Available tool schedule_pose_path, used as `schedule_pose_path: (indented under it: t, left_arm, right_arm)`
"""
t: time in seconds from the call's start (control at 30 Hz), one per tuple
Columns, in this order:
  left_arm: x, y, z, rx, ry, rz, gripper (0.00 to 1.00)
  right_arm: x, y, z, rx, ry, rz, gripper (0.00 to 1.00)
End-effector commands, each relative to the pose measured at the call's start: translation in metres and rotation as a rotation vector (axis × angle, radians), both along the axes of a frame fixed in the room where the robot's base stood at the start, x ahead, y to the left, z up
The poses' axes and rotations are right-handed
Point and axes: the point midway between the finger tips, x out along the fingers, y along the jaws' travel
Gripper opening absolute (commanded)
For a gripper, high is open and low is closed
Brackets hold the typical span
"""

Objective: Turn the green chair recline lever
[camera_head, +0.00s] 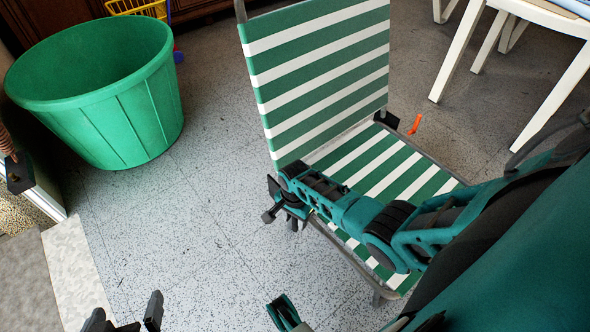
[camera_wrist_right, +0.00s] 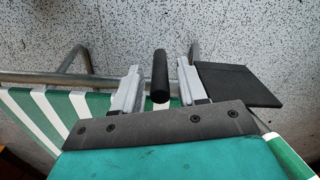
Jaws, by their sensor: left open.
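The green and white striped chair (camera_head: 320,60) stands right of centre in the head view, its back upright and its seat toward my right arm. A short black lever handle (camera_wrist_right: 160,75) shows in the right wrist view, beside the chair's metal frame. My right gripper (camera_wrist_right: 157,88) is open around it, one finger on each side, with a gap to both fingers. In the head view the right gripper (camera_head: 284,208) is at the near side of the chair's hinge, and the lever is hard to tell apart there. My left gripper (camera_head: 125,314) is open and empty at the bottom left, away from the chair.
A large green tub (camera_head: 120,120) stands at the upper left, with a yellow basket (camera_head: 138,8) behind it. A white table (camera_head: 545,20) is at the upper right. A small orange thing (camera_head: 415,124) shows beyond the chair. The speckled floor (camera_head: 190,240) left of the chair is clear.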

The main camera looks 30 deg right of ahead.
Motion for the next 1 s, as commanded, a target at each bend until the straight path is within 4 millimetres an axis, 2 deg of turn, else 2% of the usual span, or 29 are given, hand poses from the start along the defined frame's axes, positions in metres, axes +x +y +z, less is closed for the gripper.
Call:
schedule_pose_path:
  t: [0.07, 0.4, 1.0]
  left_arm:
    - [-0.0001, 0.0002, 0.0, 0.002, 0.0, -0.001, 1.0]
    - [-0.0007, 0.0013, -0.0021, 0.006, 0.001, -0.003, 1.0]
    - [-0.0013, 0.0026, 0.0, 0.009, 0.004, -0.002, 1.0]
  right_arm:
    - [0.0001, 0.0003, 0.0001, 0.0, 0.0, 0.0, 0.34]
    - [0.0, 0.0001, 0.0001, 0.0, 0.0, 0.0, 0.01]
    - [-0.0016, 0.0, 0.001, 0.001, -0.012, 0.0, 0.0]
